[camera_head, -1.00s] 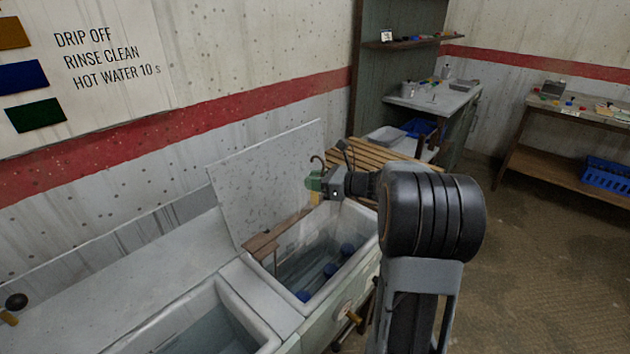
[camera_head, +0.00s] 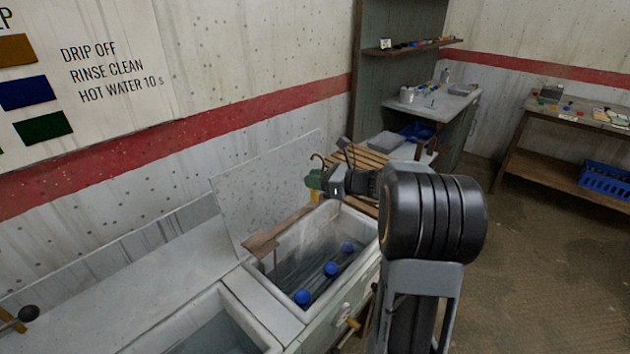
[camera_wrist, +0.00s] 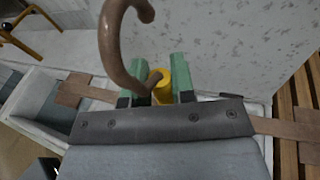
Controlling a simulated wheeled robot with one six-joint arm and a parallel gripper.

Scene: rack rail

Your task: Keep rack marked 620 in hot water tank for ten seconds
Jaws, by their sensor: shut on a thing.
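My gripper (camera_head: 314,182) is above the back right part of an open white tank (camera_head: 365,225). Its green fingers are shut on a yellow grip (camera_wrist: 165,86), which stands between them in the wrist view. A brown hook (camera_wrist: 118,45) rises beside this grip. A brown bar (camera_wrist: 75,90) runs to both sides beneath the gripper, and its left end (camera_head: 262,243) shows near the tank's back left edge. Several blue round pieces (camera_head: 330,269) are in a row inside the tank; I cannot tell how they join the held rack. No 620 mark is readable.
A speckled raised panel (camera_head: 265,185) stands behind the tank. A second open basin (camera_head: 220,335) lies in front left, with a black knob (camera_head: 28,313) further left. A slatted wooden rack (camera_head: 370,165) is behind the gripper. The wall card reads "HOT WATER 10 s".

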